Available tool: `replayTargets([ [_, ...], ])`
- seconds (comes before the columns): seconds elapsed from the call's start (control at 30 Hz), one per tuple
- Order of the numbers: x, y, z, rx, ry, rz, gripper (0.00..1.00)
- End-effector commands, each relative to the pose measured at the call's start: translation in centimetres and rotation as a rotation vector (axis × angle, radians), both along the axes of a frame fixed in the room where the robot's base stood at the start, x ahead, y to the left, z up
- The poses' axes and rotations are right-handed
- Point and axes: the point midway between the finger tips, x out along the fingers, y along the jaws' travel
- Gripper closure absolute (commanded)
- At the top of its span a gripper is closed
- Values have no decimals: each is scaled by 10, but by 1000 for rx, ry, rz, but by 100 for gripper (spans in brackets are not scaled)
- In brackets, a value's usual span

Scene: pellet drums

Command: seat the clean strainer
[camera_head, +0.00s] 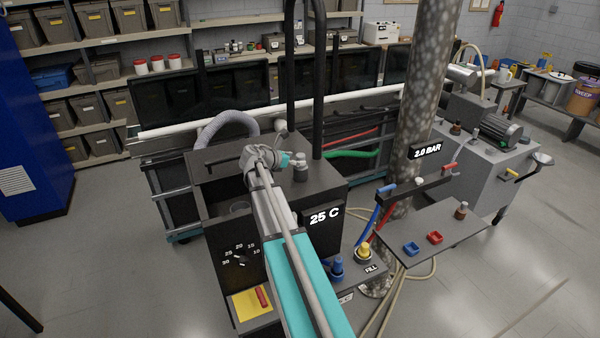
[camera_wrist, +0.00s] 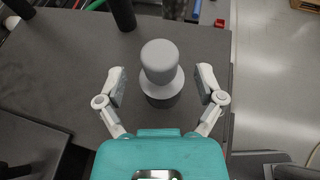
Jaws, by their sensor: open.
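A grey, round-knobbed piece (camera_wrist: 160,62) with a flange and a darker lower body stands upright on the dark top of the unit marked 25 C. It may be the strainer, but no mesh shows. It also appears in the head view as a small grey cylinder (camera_head: 300,172). My gripper (camera_wrist: 160,78) is open, with one finger on each side of the piece and a visible gap on both sides. In the head view my gripper (camera_head: 290,160) is at the piece, partly hidden by my arm.
A black upright frame (camera_head: 318,80) rises close behind the piece. A grey hose (camera_head: 225,124) curves behind the unit. A speckled column (camera_head: 418,100) stands right of it. A side table (camera_head: 430,262) holds blue and red trays.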

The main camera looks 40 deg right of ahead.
Motion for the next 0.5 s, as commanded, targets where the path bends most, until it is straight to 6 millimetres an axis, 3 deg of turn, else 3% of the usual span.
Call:
replayTargets([
  [0.2,1,-20,-10,0,1,-1,13],
  [0.5,1,-23,-9,-1,1,0,13],
])
